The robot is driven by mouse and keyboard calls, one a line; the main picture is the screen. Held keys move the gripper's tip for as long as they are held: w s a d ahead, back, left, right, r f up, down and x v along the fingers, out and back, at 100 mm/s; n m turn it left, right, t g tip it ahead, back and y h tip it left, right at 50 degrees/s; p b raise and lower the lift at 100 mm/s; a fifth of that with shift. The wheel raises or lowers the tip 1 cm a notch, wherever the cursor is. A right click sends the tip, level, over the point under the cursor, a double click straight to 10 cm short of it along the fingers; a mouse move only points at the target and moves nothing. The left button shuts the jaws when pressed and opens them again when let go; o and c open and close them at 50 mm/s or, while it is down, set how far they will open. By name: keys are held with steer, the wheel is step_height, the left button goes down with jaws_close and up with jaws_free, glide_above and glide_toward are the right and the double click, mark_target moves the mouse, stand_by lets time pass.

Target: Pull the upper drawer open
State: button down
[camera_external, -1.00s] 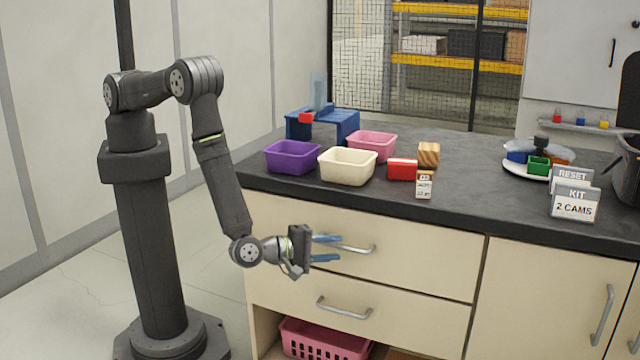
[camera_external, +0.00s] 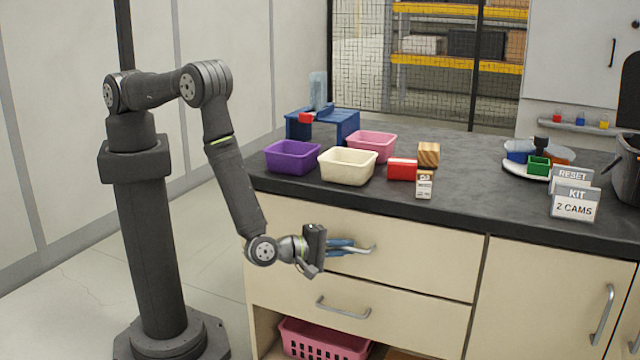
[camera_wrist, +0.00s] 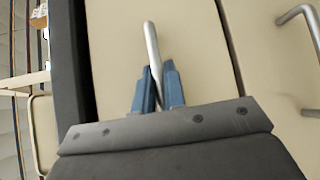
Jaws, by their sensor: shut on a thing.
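The upper drawer (camera_external: 420,255) has a cream front with a silver bar handle (camera_external: 368,249) and appears closed under the dark counter. My gripper (camera_external: 350,246) is at this handle, its blue fingers shut on the bar. In the wrist view, the handle (camera_wrist: 151,45) runs between the two blue fingertips (camera_wrist: 158,85), with its far end sticking out beyond them. The near part of the handle is hidden by the fingers and gripper body.
The lower drawer handle (camera_external: 343,308) is just below my gripper, and also shows in the wrist view (camera_wrist: 297,18). A pink basket (camera_external: 322,340) stands under the drawers. Bins, blocks and signs sit on the counter (camera_external: 440,212) above. The floor before the drawers looks clear.

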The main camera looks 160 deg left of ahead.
steer(key=shift+w+d, duration=0.1)
steer(key=shift+w, duration=0.05)
steer(key=w+d, duration=2.2)
steer(key=shift+w+d, duration=0.25)
steer(key=c, duration=1.5)
jaws_free()
steer(key=d, duration=0.5)
steer(key=d+r, duration=0.1)
steer(key=d, duration=0.5)
steer(key=d+r, duration=0.1)
steer(key=d, duration=0.5)
steer(key=shift+s+d+r, duration=0.1)
steer(key=shift+r, duration=0.15)
